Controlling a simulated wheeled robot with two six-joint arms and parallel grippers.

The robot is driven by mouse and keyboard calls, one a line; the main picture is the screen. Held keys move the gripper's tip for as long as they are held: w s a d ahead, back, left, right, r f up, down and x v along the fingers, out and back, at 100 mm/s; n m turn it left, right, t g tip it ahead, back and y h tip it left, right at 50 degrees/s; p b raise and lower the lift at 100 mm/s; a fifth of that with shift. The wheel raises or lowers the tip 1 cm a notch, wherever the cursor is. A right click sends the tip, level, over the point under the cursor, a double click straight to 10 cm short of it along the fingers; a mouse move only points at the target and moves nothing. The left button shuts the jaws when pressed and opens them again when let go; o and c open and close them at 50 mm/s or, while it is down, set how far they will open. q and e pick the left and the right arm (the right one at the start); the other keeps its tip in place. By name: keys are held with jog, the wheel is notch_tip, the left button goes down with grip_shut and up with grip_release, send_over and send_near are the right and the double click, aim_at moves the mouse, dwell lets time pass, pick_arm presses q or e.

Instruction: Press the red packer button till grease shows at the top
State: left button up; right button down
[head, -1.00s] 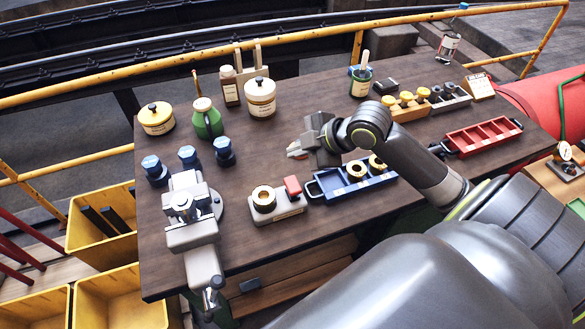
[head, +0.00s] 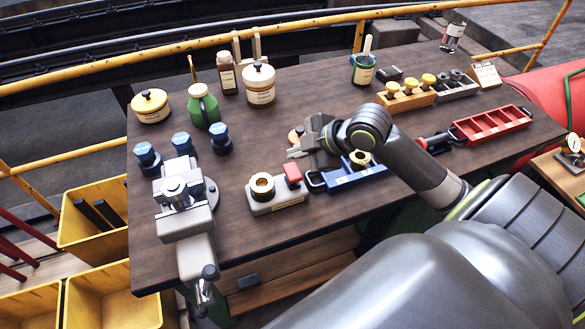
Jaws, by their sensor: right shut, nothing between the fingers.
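The bearing packer (head: 278,197) is a grey block near the front of the bench, with a brass ring (head: 262,186) on its left part. Its red button (head: 292,173) stands up at the right rear of the block. No grease can be made out on the ring at this size. My right gripper (head: 293,148) is shut and empty, its fingers pointing left, just behind and above the red button in the picture. A gap shows between fingertips and button. My left gripper is not in view.
A blue tray (head: 345,183) with a brass ring lies right of the packer, partly under my right wrist. A vise (head: 183,205) stands to the left. Several blue-capped pots, a green jug (head: 203,108) and a red tray (head: 491,128) are around.

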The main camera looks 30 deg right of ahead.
aim_at(293, 170)
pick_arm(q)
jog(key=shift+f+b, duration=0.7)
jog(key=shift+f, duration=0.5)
pick_arm(e)
jog(key=shift+f, duration=1.45)
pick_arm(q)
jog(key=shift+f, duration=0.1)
pick_arm(e)
jog(key=shift+f, duration=0.1)
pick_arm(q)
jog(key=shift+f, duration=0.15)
pick_arm(e)
jog(key=shift+f, duration=0.3)
pick_arm(q)
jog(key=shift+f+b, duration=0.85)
jog(key=shift+b, duration=0.25)
pick_arm(e)
jog(key=shift+s+f, duration=0.1)
jog(key=shift+f, duration=0.95)
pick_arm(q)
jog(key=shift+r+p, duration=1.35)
pick_arm(e)
jog(key=shift+r, duration=1.45)
notch_tip(293, 170, up, 5)
jog(key=p, duration=0.4)
jog(key=shift+r+p, duration=0.1)
jog(key=shift+p, duration=0.25)
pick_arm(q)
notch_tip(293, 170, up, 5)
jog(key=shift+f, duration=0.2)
